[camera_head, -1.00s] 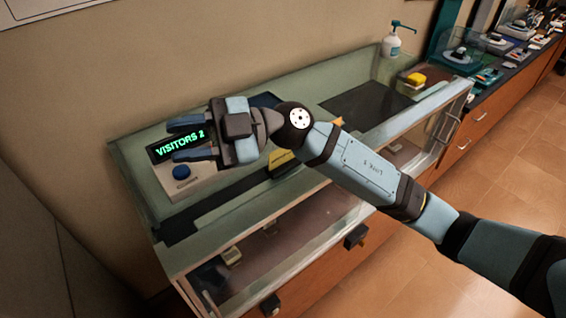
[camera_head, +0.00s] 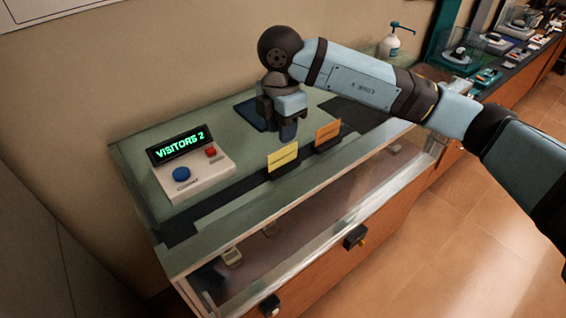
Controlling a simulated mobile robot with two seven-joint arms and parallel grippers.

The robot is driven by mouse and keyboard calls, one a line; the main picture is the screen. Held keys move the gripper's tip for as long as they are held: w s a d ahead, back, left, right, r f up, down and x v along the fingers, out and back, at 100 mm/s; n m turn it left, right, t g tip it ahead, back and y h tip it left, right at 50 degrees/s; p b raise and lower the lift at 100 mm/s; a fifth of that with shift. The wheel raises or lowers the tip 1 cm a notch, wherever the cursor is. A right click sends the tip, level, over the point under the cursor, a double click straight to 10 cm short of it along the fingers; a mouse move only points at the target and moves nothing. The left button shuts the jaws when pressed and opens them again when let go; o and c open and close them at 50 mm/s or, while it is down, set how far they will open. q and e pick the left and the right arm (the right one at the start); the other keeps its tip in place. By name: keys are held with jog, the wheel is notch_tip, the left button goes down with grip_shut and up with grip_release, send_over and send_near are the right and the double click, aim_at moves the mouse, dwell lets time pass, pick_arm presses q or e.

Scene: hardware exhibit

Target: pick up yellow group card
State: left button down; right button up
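The yellow group card (camera_head: 283,157) stands upright near the front of the counter top (camera_head: 225,145), left of an orange card (camera_head: 328,131). My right gripper (camera_head: 288,130) points down just behind and above the two cards, apart from the yellow one as far as I can see. Its fingers are seen nearly edge-on, so their opening is unclear. My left gripper is not in view.
A white box (camera_head: 205,178) with a "VISITORS 2" display, a blue button (camera_head: 181,174) and a red button (camera_head: 211,152) sits at the left. A dark blue pad (camera_head: 247,114) lies behind my gripper. A pump bottle (camera_head: 391,43) stands at the back right.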

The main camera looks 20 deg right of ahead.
aim_at(283, 165)
notch_tip(283, 165, down, 3)
jog(key=shift+r, duration=0.1)
jog(key=f, duration=0.2)
jog(key=f+p, duration=0.1)
jog(key=f, duration=0.1)
jog(key=shift+s+d+f+p, duration=0.1)
jog(key=shift+d+p, duration=0.1)
jog(key=shift+p, duration=0.1)
jog(key=shift+f, duration=0.55)
grip_shut()
